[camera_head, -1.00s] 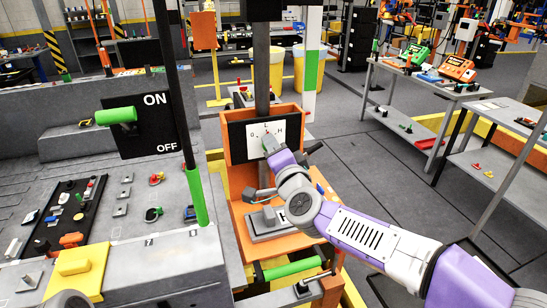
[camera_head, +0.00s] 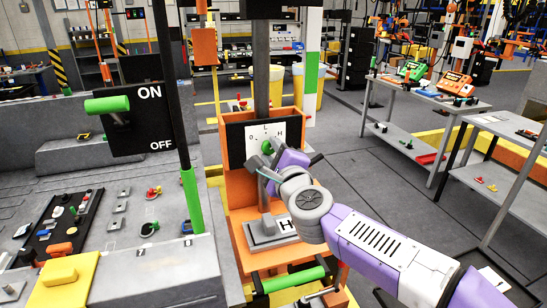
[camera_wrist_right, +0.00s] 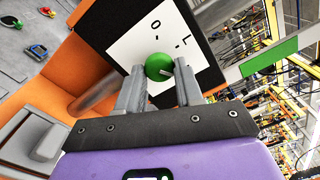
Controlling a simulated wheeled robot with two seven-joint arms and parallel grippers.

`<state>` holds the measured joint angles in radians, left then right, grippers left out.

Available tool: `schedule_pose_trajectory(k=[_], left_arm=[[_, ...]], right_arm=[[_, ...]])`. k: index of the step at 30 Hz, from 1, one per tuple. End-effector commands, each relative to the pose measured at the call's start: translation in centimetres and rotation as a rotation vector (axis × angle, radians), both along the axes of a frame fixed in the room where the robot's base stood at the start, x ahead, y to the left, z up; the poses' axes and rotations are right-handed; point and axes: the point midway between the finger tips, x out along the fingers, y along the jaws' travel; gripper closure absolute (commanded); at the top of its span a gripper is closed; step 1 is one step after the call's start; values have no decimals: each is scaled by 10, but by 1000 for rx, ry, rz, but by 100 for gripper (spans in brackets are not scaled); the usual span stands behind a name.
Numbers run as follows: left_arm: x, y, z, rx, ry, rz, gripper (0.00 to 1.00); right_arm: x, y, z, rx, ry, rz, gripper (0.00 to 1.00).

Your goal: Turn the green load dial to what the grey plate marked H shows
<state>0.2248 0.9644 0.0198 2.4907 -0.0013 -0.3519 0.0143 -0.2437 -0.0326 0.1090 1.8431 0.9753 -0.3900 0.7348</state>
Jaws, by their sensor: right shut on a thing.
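The green load dial (camera_head: 266,147) sits on a white card (camera_head: 279,130) on a black panel in the orange frame. The card reads 0 at left and L at top in the head view. My right gripper (camera_wrist_right: 159,68) is shut on the dial (camera_wrist_right: 156,65), one finger on each side, in the right wrist view. A small pale mark shows on the dial's face; where it points is unclear. The grey plate marked H (camera_head: 262,243) lies below, with a grey post rising from it. My left gripper is not in view.
A green-handled lever (camera_head: 107,104) marked ON and OFF stands at left. A green horizontal bar (camera_head: 293,280) lies below the grey plate. A yellow block (camera_head: 62,277) is at front left. Grey tables (camera_head: 428,98) stand at right, with open floor before them.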

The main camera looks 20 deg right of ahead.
Motion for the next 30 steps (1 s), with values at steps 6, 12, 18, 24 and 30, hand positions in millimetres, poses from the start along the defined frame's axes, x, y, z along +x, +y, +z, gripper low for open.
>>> schedule_pose_trajectory(k=[6,12,18,24,30], left_arm=[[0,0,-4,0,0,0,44],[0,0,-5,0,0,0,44],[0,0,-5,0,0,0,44],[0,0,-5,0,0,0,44],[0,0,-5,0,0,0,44]], right_arm=[[0,0,-1,70,3,-1,95],[0,0,-1,95,5,0,95],[0,0,-1,97,5,0,95],[0,0,-1,96,5,0,58],[0,0,0,95,5,0,41]])
